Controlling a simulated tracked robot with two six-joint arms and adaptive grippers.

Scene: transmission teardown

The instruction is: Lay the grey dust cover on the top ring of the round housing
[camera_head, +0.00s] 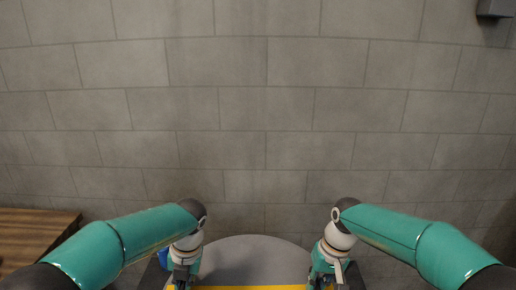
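I cannot make out the grey dust cover or the round housing with certainty. A grey surface with a curved far edge and a yellow stripe shows at the bottom middle, between my grippers; it may be part of my own base. My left gripper (182,277) hangs at the bottom edge, left of that surface. My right gripper (326,277) hangs at the bottom edge on its right. Both point down, and their fingertips are small or cut off, so I cannot tell whether they are open. I see nothing held.
A brown wooden top (32,236) stands at the lower left, beside my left arm. A dark grey box (494,9) shows at the top right corner. A small blue patch shows beside my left gripper. Bare grey stone blocks fill the rest.

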